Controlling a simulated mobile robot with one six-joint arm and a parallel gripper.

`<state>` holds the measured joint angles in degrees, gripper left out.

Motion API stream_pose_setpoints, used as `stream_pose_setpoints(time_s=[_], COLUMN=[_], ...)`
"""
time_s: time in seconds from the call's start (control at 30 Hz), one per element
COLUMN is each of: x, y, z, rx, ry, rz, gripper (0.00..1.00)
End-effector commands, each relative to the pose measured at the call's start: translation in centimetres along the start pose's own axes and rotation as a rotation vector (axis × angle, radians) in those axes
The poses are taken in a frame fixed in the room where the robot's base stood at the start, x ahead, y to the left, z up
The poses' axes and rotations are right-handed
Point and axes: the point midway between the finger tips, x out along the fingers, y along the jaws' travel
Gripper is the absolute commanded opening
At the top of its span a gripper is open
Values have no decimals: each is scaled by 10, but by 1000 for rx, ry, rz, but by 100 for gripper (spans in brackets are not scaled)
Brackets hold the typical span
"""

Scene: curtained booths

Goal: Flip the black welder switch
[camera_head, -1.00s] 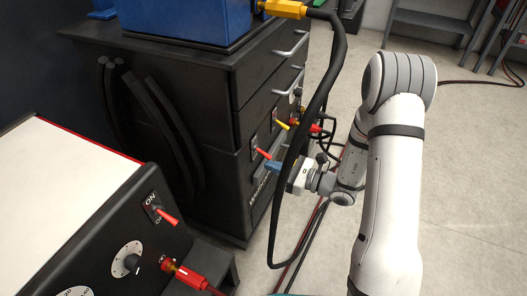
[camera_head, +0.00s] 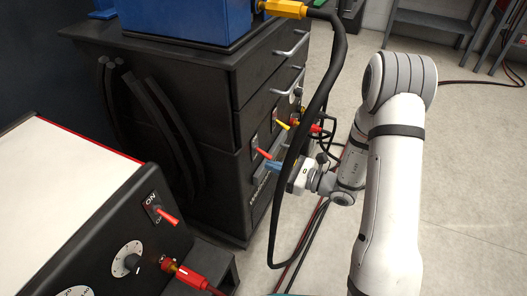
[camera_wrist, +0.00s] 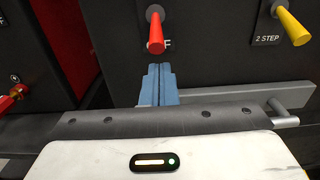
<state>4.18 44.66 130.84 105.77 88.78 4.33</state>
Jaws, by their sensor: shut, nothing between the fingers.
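The black welder (camera_head: 190,110) stands at the back left, its front panel facing right. A red switch lever (camera_head: 262,154) is on that panel and also shows in the wrist view (camera_wrist: 156,32), with a partly covered label ending in F below it. My gripper (camera_head: 272,166) is just below the red lever. In the wrist view its blue fingers (camera_wrist: 158,72) are shut together and empty, with the tips just under the lever's end. I cannot tell whether they touch it.
A yellow lever (camera_head: 281,124), marked 2 STEP in the wrist view (camera_wrist: 288,22), is beside the red one. A black cable (camera_head: 318,110) hangs in front of the panel. A white-topped machine (camera_head: 65,190) with its own red switch (camera_head: 167,216) stands at front left.

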Motion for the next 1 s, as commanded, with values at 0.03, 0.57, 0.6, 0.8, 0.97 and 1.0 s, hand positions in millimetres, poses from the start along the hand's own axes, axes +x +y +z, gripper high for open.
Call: stream_pose_setpoints(time_s=[0.03, 0.57, 0.6, 0.8, 0.97, 1.0], x=[0, 0, 0, 0, 0, 0], y=[0, 0, 0, 0, 0, 0], z=[0, 6, 8, 19, 27, 29], rx=[0, -1, -1, -1, -1, -1], ry=[0, 0, 0, 0, 0, 0], rz=[0, 0, 0, 0, 0, 0], gripper=[0, 0, 0, 0, 0, 0])
